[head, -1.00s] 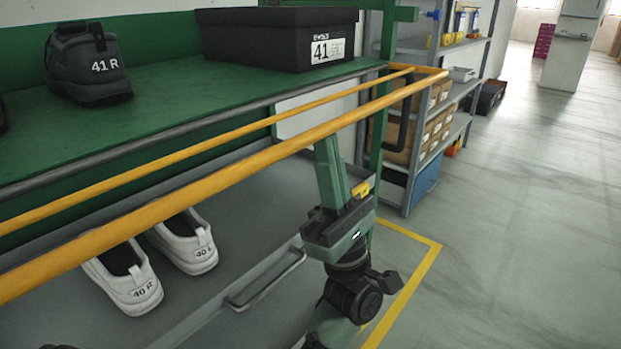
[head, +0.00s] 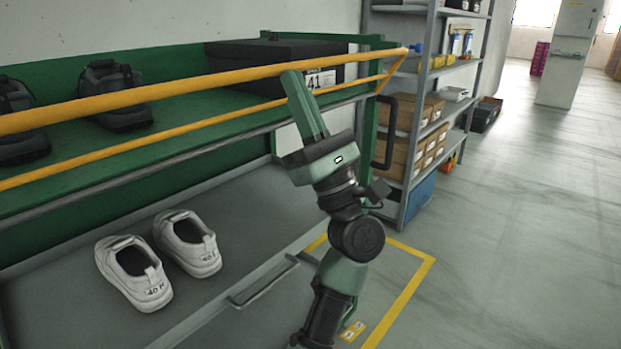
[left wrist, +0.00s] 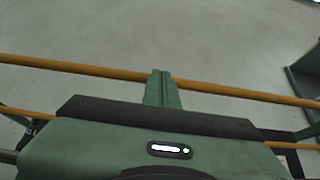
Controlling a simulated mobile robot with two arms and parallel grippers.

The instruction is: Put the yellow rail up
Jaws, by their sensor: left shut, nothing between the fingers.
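The yellow rail (head: 200,84) runs along the front of the green bench. Its front bar is raised above the rear bar (head: 190,146), and a short end piece joins the two at the right. My left gripper (head: 292,76) is shut and empty, fingers pointing up across the front bar near its right part. The left wrist view shows the same fingers (left wrist: 161,76) crossing in front of the rail (left wrist: 230,91). Whether they touch it I cannot tell. The rail's left end is outside the head view. My right gripper is not in view.
Black shoes (head: 112,95) and a black box (head: 262,52) stand on the green bench top (head: 190,110) behind the rail. White shoes (head: 135,272) rest on the grey lower shelf (head: 250,215). A shelf unit (head: 408,195) with cartons stands right.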

